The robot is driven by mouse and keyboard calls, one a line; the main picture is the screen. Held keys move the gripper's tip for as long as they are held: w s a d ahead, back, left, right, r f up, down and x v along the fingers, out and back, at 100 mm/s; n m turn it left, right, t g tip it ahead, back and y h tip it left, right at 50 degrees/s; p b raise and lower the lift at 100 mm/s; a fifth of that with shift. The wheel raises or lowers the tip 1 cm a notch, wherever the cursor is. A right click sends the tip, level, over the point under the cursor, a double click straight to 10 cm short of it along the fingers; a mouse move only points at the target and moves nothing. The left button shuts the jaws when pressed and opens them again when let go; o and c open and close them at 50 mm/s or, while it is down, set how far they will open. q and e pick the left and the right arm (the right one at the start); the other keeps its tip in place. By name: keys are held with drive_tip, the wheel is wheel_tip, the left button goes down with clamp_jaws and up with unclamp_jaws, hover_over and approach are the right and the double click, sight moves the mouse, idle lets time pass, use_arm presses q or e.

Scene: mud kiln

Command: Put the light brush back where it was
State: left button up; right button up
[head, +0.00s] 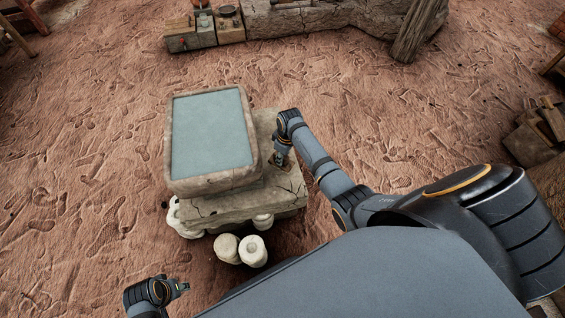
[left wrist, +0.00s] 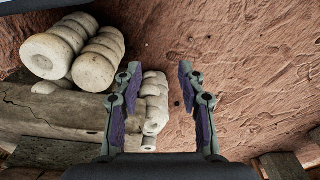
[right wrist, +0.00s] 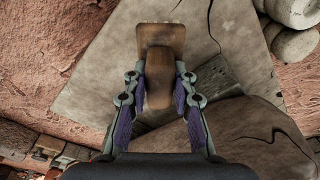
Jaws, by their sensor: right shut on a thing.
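A brown wooden brush (right wrist: 160,42) is between the fingers of my right gripper (right wrist: 158,80), which is shut on it. Its wide end points away from the gripper, over the pale stone slab (right wrist: 110,85). I cannot tell whether the brush touches the slab. In the head view my right gripper (head: 281,159) is at the slab's (head: 283,187) right part, beside the blue-topped tray (head: 180,184); the brush is mostly hidden there. My left gripper (head: 182,288) is low at the front left, over the ground, and the left wrist view shows it open and empty (left wrist: 158,72).
White ridged rolls (head: 253,250) stand in front of and under the slab. Reddish, trodden ground (head: 100,130) lies open around it. A low stone ledge (head: 320,20) with small items is at the back. A block with wooden pieces (head: 535,135) is at the right.

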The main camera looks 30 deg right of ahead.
use_arm(q)
drive_tip(key=shift+d+r+b, duration=0.25)
drive_tip(key=shift+r+b, duration=0.05)
drive_tip(key=shift+r, duration=0.9)
drive_tip(key=shift+d+r+b, duration=0.25)
drive_tip(key=shift+r, duration=0.9)
use_arm(e)
drive_tip(key=shift+f, duration=1.65)
drive_tip(key=shift+f, duration=0.1)
drive_tip(key=o, duration=1)
use_arm(q)
drive_tip(key=shift+r, duration=0.1)
